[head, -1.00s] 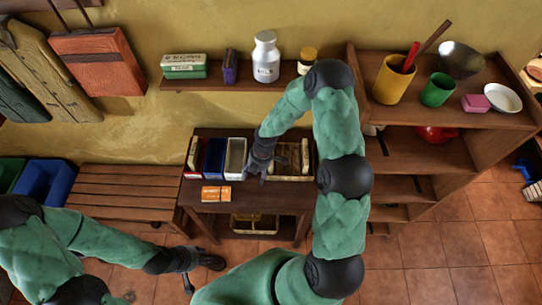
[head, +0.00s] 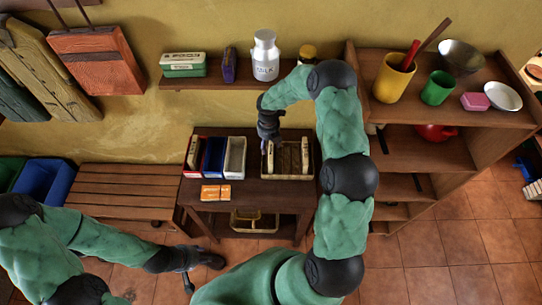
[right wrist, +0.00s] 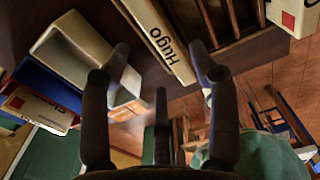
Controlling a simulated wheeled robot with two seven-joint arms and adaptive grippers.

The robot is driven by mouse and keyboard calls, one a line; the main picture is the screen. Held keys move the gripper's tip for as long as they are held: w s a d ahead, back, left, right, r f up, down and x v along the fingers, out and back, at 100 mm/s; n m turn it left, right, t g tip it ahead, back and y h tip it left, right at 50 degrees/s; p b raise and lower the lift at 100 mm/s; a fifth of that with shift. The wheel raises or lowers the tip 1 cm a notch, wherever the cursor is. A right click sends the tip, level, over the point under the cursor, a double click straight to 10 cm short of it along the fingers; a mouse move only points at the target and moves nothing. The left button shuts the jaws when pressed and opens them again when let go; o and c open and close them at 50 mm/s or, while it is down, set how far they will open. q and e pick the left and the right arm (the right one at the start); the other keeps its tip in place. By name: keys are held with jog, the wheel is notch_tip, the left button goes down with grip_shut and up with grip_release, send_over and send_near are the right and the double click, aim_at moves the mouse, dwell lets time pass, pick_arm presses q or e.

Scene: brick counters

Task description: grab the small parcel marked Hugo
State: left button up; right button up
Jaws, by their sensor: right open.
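The small cream parcel marked Hugo (right wrist: 158,38) shows its label plainly in the right wrist view. In the head view the cream parcel (head: 270,158) at the left side of the wooden tray (head: 288,178) appears to be it, standing on edge. My right gripper (head: 268,138) is just behind and above that parcel in the head view. In the right wrist view its open fingers (right wrist: 162,65) are on either side of the parcel's near end, with nothing held. My left gripper (head: 200,271) is open and empty, low at the left, away from the table.
A second cream parcel (head: 305,156) stands at the tray's right side. White (head: 235,158), blue (head: 214,157) and red (head: 193,172) bins stand left of the tray; the red one holds a parcel. Orange boxes (head: 216,192) lie in front. A wall shelf (head: 215,84) overhangs behind.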

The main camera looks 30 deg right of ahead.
aim_at(270, 149)
jog(key=shift+d+f, duration=0.15)
jog(key=shift+f, duration=2.9)
jog(key=c, duration=1.2)
